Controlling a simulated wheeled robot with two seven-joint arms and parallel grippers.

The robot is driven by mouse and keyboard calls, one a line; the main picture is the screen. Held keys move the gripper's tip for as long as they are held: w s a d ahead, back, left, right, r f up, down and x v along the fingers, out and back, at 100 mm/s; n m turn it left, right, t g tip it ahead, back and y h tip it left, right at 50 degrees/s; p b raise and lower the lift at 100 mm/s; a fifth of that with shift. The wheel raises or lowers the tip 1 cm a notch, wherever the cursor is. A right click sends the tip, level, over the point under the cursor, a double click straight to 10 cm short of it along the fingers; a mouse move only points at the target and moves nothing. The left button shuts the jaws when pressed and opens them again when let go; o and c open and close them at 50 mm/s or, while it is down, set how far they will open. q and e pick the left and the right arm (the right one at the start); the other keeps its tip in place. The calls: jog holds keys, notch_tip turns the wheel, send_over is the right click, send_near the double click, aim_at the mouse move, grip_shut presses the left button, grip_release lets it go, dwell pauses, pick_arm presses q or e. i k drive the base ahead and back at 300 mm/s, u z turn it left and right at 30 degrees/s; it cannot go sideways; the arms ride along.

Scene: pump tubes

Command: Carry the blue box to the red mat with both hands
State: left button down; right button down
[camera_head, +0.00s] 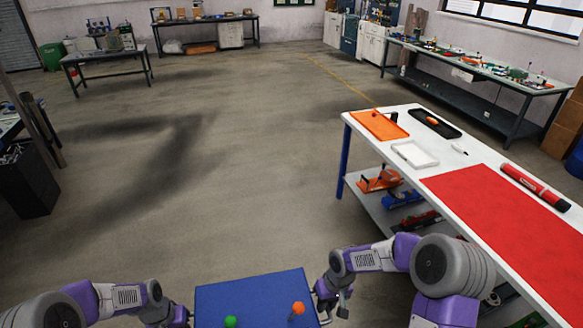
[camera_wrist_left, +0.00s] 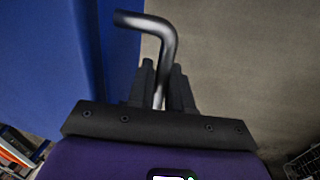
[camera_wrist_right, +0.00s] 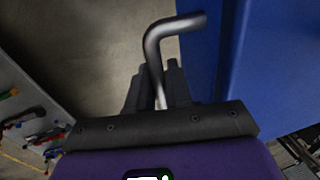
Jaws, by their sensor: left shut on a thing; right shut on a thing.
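The blue box (camera_head: 258,298) is at the bottom middle of the head view, held out in front of me above the floor. A green knob (camera_head: 231,321) and an orange knob (camera_head: 298,308) show on its top. My left gripper (camera_wrist_left: 162,88) is shut on a bent metal handle (camera_wrist_left: 160,30) at the box's left side. My right gripper (camera_wrist_right: 158,88) is shut on a matching handle (camera_wrist_right: 160,38) at the right side. The red mat (camera_head: 510,225) lies flat on the white table (camera_head: 470,157) to the right, apart from the box.
A red tube (camera_head: 535,187) lies beside the mat. An orange tray (camera_head: 380,125), a black tray (camera_head: 436,123) and a white tray (camera_head: 414,154) sit at the table's far end. A shelf below holds tools. Open floor (camera_head: 230,190) lies ahead and left of the table.

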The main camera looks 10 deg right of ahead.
aim_at(531, 232)
jog(key=z, duration=0.45)
jog(key=i, duration=0.95)
jog(key=z, duration=1)
jog(key=i, duration=0.6)
jog(key=z, duration=0.95)
jog(key=i, duration=0.35)
jog(key=u, duration=4.6)
